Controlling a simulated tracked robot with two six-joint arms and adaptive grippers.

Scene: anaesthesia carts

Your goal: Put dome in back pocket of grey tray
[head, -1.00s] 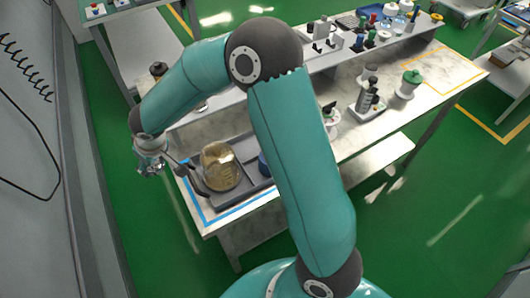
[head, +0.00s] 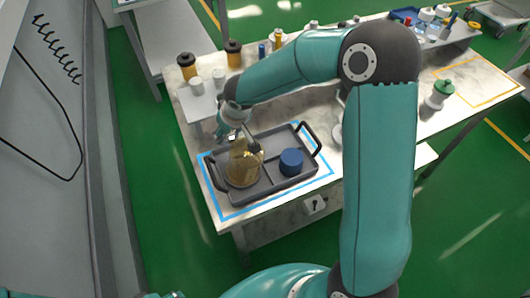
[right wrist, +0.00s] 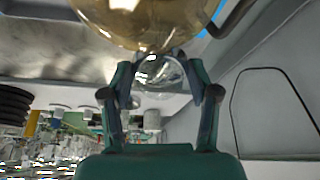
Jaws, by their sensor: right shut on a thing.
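The grey tray (head: 270,184) lies on the near left end of the bench, with black handles and raised dividers. An amber glass vessel (head: 242,172) stands in its left part and a blue round piece (head: 291,160) in its right part. My right gripper (right wrist: 160,72) is shut on a clear glass dome (right wrist: 160,78) in the right wrist view. In the head view the right gripper (head: 236,128) is above the tray's back left edge, just behind the amber vessel. The dome is hard to make out there.
Blue tape (head: 240,211) edges the tray's spot. White and orange-black containers (head: 187,66) stand at the back left. A green-topped white bottle (head: 438,94) stands to the right. My right arm hides the bench middle.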

